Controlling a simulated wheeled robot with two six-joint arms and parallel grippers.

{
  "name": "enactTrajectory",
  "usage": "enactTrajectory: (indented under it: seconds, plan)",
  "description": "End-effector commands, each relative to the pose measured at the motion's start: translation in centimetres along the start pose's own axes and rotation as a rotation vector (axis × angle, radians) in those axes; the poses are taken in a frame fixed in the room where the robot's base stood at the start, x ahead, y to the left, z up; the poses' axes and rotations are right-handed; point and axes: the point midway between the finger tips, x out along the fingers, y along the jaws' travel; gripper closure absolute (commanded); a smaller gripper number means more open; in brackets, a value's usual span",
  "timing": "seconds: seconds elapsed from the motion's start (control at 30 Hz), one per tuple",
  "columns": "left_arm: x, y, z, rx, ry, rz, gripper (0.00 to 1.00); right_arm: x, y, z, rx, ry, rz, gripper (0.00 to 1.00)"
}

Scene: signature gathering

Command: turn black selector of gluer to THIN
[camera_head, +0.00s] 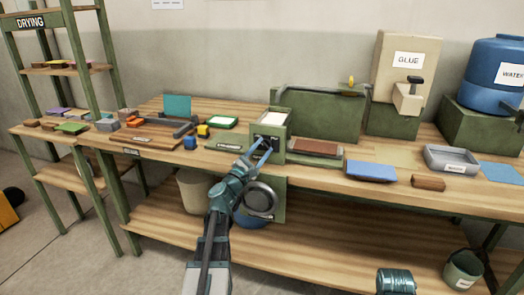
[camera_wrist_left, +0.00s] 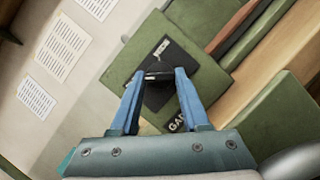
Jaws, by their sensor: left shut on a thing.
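The gluer (camera_head: 320,115) is a green machine standing at the back of the bench. Its front box (camera_head: 280,128) faces me and carries a dark control plate. In the left wrist view the black plate (camera_wrist_left: 190,72) shows with a small white mark, and the black selector (camera_wrist_left: 158,77) sits on it. My left gripper (camera_head: 265,147) is at the box front; its blue fingers (camera_wrist_left: 160,82) are shut on the selector from both sides. The selector's exact pointing direction and any THIN lettering cannot be read.
A round metal part (camera_head: 259,200) is below the box. A brown block (camera_head: 315,147), blue pad (camera_head: 371,171) and grey tray (camera_head: 452,158) lie to the right. A glue dispenser (camera_head: 405,65) and blue water barrel (camera_head: 494,70) stand behind. Small coloured blocks lie left.

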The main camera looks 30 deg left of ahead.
Motion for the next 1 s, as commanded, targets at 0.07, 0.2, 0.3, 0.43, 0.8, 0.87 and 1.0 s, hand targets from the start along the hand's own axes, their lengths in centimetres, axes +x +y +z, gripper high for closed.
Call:
enactTrajectory:
  seconds: [0.07,0.2,0.3,0.43,0.8,0.87,1.0]
  plan:
    - [0.0,0.0,0.0,-0.002,0.001,0.0,1.0,0.0,0.0,0.0,0.0,0.0,0.0,0.61]
    - [0.0,0.0,0.0,-0.001,0.001,0.0,1.0,0.0,0.0,0.0,0.0,0.0,0.0,0.61]
    - [0.0,0.0,0.0,-0.001,0.001,0.0,0.51,0.0,0.0,0.0,0.0,0.0,0.0,0.61]
    - [0.0,0.0,0.0,0.0,0.001,0.0,0.27,0.0,0.0,0.0,0.0,0.0,0.0,0.61]
    - [-0.5,-0.1,0.0,0.0,0.001,0.0,0.25,0.2,0.0,0.0,0.0,0.0,0.0,0.61]
    - [-1.1,-0.1,-0.1,0.001,0.001,0.001,0.25,0.4,0.0,0.0,0.0,0.0,0.0,0.61]
    - [-3.8,-0.3,0.0,0.002,0.002,0.001,0.25,1.2,-0.1,-0.1,0.0,0.0,0.0,0.61]
